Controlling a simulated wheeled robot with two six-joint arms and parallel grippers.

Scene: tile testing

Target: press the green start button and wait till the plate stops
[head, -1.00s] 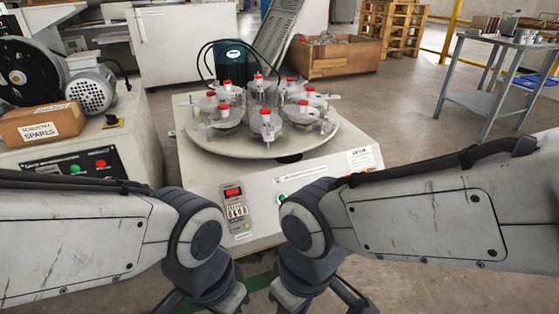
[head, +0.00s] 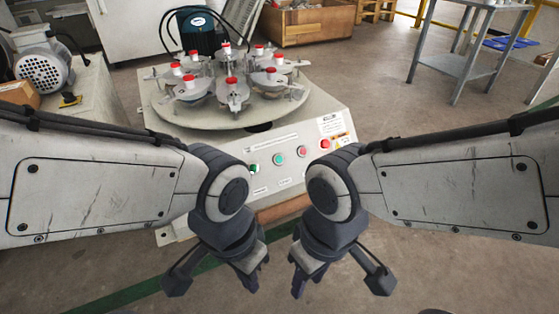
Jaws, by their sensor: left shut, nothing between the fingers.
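The green button (head: 278,159) is on the sloped front panel of the testing machine (head: 330,108), left of a pinkish-red button (head: 302,152) and a red one (head: 325,144). The round plate (head: 205,118) on top carries several clear cups with red caps (head: 231,82). My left gripper (head: 257,276) is shut and empty, pointing down in front of the machine and apart from the buttons. My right gripper (head: 296,276) hangs beside it, also apart from the panel; its jaw opening is unclear. My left wrist hides the panel's left part.
A bench with a motor (head: 43,72) and a cardboard box (head: 18,93) stands at the left. A grey metal table (head: 460,62) is at the back right, a wooden crate (head: 315,22) behind the machine. The floor at right is open.

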